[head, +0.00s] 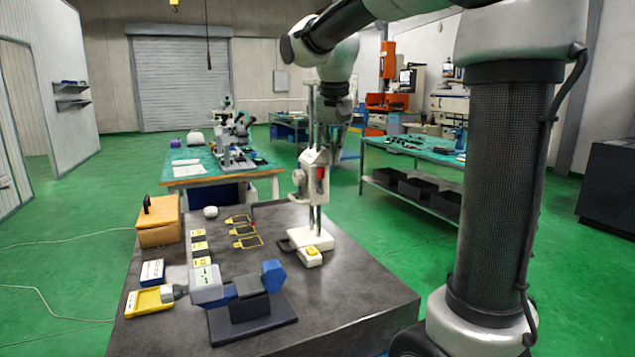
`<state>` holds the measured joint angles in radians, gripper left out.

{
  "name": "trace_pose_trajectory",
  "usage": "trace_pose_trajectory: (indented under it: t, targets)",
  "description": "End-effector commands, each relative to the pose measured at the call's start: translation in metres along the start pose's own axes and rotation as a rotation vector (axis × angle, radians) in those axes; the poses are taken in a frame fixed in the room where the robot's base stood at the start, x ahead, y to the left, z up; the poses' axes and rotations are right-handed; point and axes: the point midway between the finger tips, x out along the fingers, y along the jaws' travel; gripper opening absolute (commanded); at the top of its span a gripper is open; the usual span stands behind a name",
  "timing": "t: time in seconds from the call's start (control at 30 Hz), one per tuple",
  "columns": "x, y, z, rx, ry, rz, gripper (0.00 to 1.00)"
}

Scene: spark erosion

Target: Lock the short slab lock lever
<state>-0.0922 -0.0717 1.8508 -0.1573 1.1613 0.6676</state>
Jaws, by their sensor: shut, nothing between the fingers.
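A white measuring stand (311,238) with upright metal posts stands on the dark slab table (345,290). Its white carriage (310,158) carries a small red part (320,173) that may be the lock lever; its position is too small to tell. My gripper (331,140) hangs from my arm at the upper part of the stand, close to the carriage. It is shut and holds nothing. Its fingertips are small and partly covered by the posts, so I cannot tell whether they touch the stand.
The slab's right front is clear. A green-topped bench (205,178) stands behind.

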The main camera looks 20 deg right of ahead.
Motion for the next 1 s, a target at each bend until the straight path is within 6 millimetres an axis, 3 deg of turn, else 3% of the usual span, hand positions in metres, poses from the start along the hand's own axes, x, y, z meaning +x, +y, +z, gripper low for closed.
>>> trace_pose_trajectory:
  t: [0.7,1.0]
  targets:
    - [0.017,0.000,0.005,0.000,-0.001,0.001,0.00]
    - [0.000,0.000,0.000,0.001,0.001,-0.001,0.00]
